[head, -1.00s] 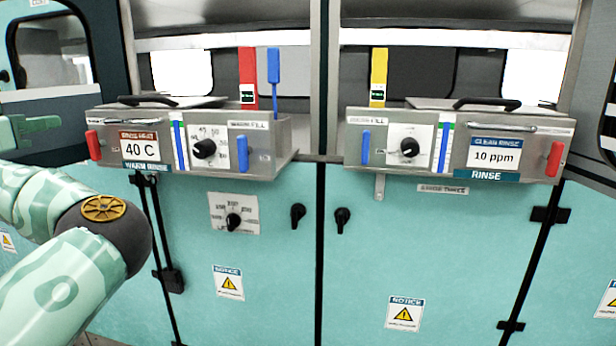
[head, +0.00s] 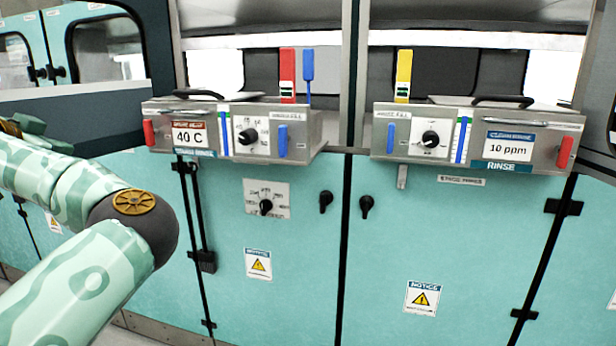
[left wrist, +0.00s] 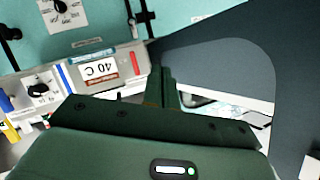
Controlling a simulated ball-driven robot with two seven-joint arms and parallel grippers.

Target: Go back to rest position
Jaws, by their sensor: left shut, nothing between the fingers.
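My left gripper (head: 22,130) is at the left edge of the head view, partly cut off, beyond my bent left arm. In the left wrist view its fingers (left wrist: 160,92) are together with nothing between them. It is apart from the warm rinse module (head: 212,138), a steel box marked 40 C, which also shows upside down in the left wrist view (left wrist: 125,82). The rinse module (head: 462,148), marked 10 ppm, sits to the right. My right gripper is not in view.
Teal cabinet doors (head: 300,230) with black knobs and notice labels stand below the modules. Red and blue tags (head: 288,75) and a yellow tag (head: 404,75) stand behind them. A dark frame post (head: 157,70) is left of the warm rinse module.

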